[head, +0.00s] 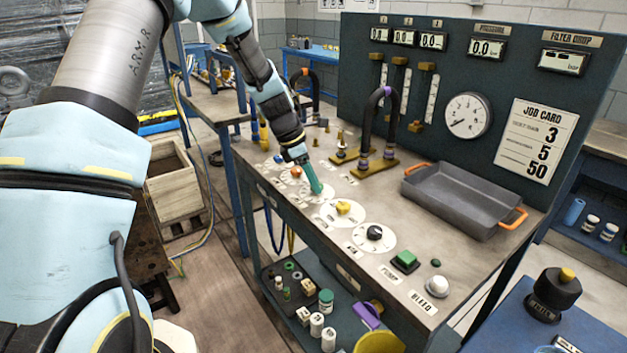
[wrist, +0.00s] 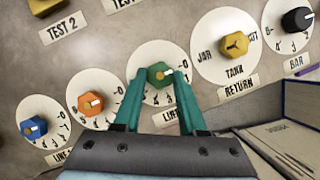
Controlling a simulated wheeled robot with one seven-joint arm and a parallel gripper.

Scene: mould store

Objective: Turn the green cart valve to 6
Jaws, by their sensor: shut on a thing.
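The green valve knob (wrist: 159,75) sits on a round white dial plate (wrist: 137,67) in the wrist view. My gripper (wrist: 160,80) is shut on this knob, with one teal finger on each side. The knob's pale pointer mark faces right, toward the side of the dial where a 0 shows. The fingers hide much of the scale, and I cannot read a 6 on it. The label below the dial is partly covered. In the head view my gripper (head: 314,182) reaches down onto the bench's dial row, and its fingers hide the knob.
Left of the green knob are an orange knob (wrist: 90,103) and a blue knob (wrist: 34,127). Right of it are a yellow tank return knob (wrist: 234,45) and a black knob (wrist: 297,19). A grey tray (head: 462,197) and upright hose (head: 372,125) stand behind.

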